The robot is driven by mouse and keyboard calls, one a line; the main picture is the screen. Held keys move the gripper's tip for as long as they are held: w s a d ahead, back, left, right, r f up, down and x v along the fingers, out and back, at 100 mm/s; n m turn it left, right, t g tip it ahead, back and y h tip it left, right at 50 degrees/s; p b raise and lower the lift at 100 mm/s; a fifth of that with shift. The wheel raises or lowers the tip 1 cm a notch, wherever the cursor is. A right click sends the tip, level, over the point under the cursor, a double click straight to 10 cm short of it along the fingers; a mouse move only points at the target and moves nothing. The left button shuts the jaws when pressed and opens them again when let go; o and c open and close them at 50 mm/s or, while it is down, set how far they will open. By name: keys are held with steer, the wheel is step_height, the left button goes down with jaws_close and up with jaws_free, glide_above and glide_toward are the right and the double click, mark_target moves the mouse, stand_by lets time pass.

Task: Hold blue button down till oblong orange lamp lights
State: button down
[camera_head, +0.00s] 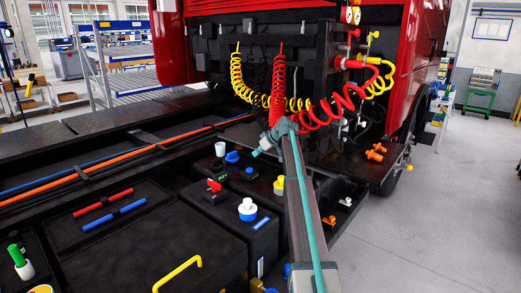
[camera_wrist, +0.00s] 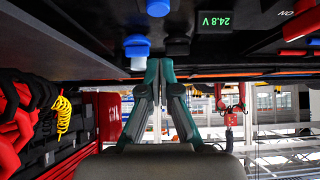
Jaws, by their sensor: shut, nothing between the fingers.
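My gripper (camera_head: 268,143) is shut and empty, above the black deck; the wrist view shows its teal fingertips (camera_wrist: 160,64) together. A small round blue button (camera_head: 249,170) sits on a dark block below and left of the fingers. The wrist view, upside down, shows a round blue piece (camera_wrist: 158,8) at its top edge, probably this button. A larger blue knob (camera_head: 233,157) stands behind it, also in the wrist view (camera_wrist: 137,46). The fingers appear apart from both. I cannot make out a lit oblong orange lamp.
A blue-and-white knob (camera_head: 247,207), a red switch (camera_head: 214,185), a yellow knob (camera_head: 279,184) and a white cup (camera_head: 220,148) stand close by. Coiled red hoses (camera_head: 278,85) hang behind my gripper. Orange fittings (camera_head: 376,152) sit at right.

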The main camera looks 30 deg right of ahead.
mark_target(251, 170)
steer(key=p+x, duration=0.1)
steer(key=x, duration=0.4)
steer(key=shift+w+a+p, duration=0.1)
steer(key=shift+w+p, duration=0.05)
steer(key=shift+p, duration=0.15)
step_height(251, 170, down, 3)
steer(key=shift+f+p, duration=0.1)
steer(key=shift+p, duration=0.55)
steer(key=shift+f, duration=0.5)
steer(key=shift+f, duration=0.15)
